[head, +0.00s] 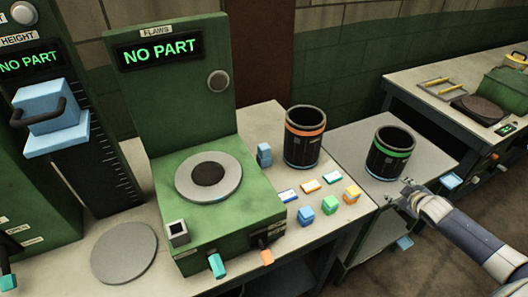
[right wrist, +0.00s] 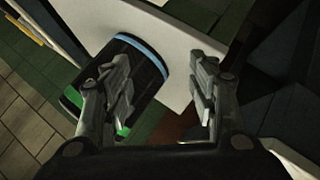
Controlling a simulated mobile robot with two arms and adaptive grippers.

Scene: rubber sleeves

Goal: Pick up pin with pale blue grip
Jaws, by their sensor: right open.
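A duller grey-blue piece (head: 264,154) stands farther back beside the machine. I cannot tell for sure which of the blue pieces is the grip of the pin; no pin shaft shows. My right gripper (head: 408,191) is open and empty, right of the blocks and in front of the green-banded bin. Its two fingers (right wrist: 160,92) are apart in the right wrist view. My left gripper is not in view.
A black bin with an orange band (head: 304,150) stands behind the blocks. A black bin with a green band (head: 389,158) stands on a lower side table; a banded black bin (right wrist: 140,62) shows behind the fingers. The green machine (head: 213,222) borders the blocks' left.

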